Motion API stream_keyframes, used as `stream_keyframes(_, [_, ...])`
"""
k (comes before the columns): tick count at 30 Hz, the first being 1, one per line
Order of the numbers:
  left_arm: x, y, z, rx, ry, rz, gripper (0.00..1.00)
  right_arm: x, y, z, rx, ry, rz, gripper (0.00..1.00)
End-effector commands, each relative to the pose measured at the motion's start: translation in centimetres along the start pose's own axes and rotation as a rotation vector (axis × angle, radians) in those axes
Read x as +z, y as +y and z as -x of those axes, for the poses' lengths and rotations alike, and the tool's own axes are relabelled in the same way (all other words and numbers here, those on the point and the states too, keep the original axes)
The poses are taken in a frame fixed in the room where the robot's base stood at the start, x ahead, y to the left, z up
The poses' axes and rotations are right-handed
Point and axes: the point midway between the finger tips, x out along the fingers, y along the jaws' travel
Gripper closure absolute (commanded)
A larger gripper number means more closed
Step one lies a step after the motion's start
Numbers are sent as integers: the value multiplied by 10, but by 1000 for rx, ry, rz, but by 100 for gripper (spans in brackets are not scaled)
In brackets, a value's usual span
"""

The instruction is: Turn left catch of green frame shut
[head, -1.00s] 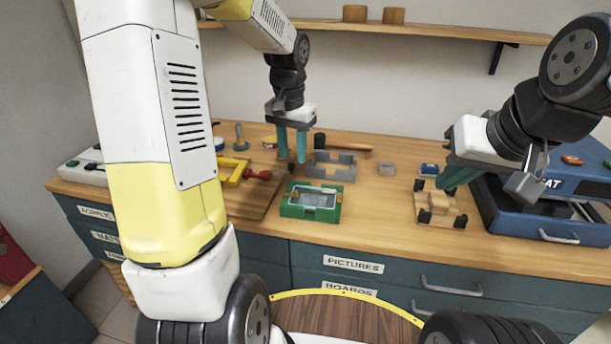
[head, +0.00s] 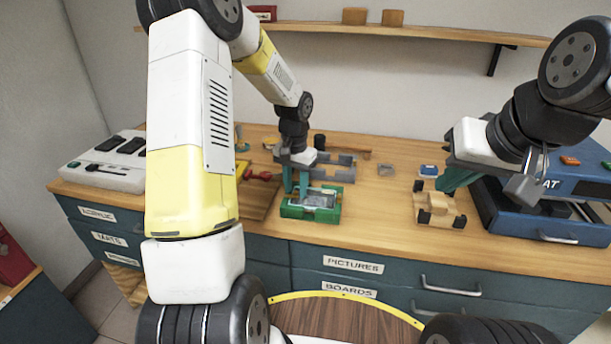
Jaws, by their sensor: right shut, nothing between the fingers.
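The green frame (head: 297,211) lies flat on the workbench with a grey, glassy panel inside it. My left gripper (head: 296,190) points down over the frame's back left part, its two teal fingers apart with a gap between them. The fingertips are at or just above the frame; I cannot tell whether they touch it. The left catch is too small to make out, and the fingers cover part of that side. My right gripper (head: 446,188) is shut and empty, beside the wooden block fixture (head: 436,205).
A grey open fixture (head: 335,172) stands just behind the green frame. A yellow clamp with a red handle (head: 258,175) lies to its left. The blue machine (head: 510,220) stands at the right. Bare bench (head: 375,215) lies between frame and wooden fixture.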

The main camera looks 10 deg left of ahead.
Motion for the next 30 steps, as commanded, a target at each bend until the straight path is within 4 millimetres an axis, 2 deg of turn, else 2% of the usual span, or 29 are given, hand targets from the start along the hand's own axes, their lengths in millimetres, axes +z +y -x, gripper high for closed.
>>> stream_keyframes(6, [0, 0, 0, 0, 0, 0, 66, 0, 0, 0, 0, 0, 0, 100])
stream_keyframes(12, [0, 0, 0, 0, 0, 0, 100, 0, 0, 0, 0, 0, 0, 100])
stream_keyframes(18, [0, 0, 0, -1, 1, -7, 100, 0, 0, 0, 0, 0, 0, 100])
stream_keyframes(25, [4, 1, 0, -1, 1, -141, 100, 0, 0, 0, 0, 0, 0, 100])
stream_keyframes(30, [4, 1, 0, -1, 1, -160, 100, 0, 0, 0, 0, 0, 0, 100])
